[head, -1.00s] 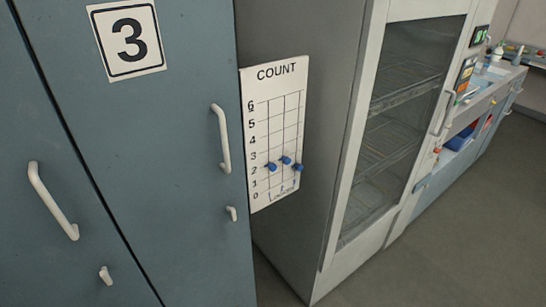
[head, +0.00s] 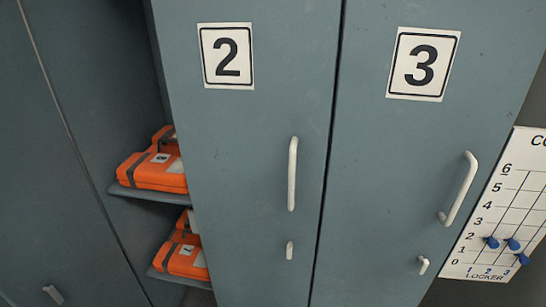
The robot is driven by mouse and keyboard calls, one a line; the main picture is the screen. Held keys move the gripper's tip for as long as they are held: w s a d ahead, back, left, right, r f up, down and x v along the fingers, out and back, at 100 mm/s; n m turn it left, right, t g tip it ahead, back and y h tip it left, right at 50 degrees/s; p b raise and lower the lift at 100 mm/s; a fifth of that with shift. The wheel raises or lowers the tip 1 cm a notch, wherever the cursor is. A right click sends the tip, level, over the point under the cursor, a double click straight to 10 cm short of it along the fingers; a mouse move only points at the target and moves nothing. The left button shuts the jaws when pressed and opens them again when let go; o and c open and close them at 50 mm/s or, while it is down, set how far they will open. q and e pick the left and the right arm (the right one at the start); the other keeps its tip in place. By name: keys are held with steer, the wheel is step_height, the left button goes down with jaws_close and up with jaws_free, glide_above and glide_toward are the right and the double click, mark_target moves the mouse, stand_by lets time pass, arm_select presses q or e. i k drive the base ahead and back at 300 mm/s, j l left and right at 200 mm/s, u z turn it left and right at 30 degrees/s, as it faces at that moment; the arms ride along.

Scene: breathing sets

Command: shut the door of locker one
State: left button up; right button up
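An open locker bay (head: 155,195) shows at the left, between a blue-grey panel (head: 45,200) and the door marked 2. Inside the bay, orange cases (head: 150,172) lie on an upper shelf and another orange case (head: 185,258) on a lower shelf. The right part of the bay is hidden behind door 2. Neither of my grippers is in view.
Door 2 (head: 245,130) and door 3 (head: 400,150) look shut, each with a white handle and a small knob. At the right edge hangs a white count board (head: 505,210) with three blue pegs. No floor shows.

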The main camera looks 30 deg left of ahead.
mark_target(55, 230)
steer(key=k+j+u, duration=0.1)
steer(key=j+u, duration=0.6)
steer(key=j, duration=0.2)
steer(key=j+u, duration=0.35)
steer(key=k+j, duration=0.05)
steer(key=j, duration=0.05)
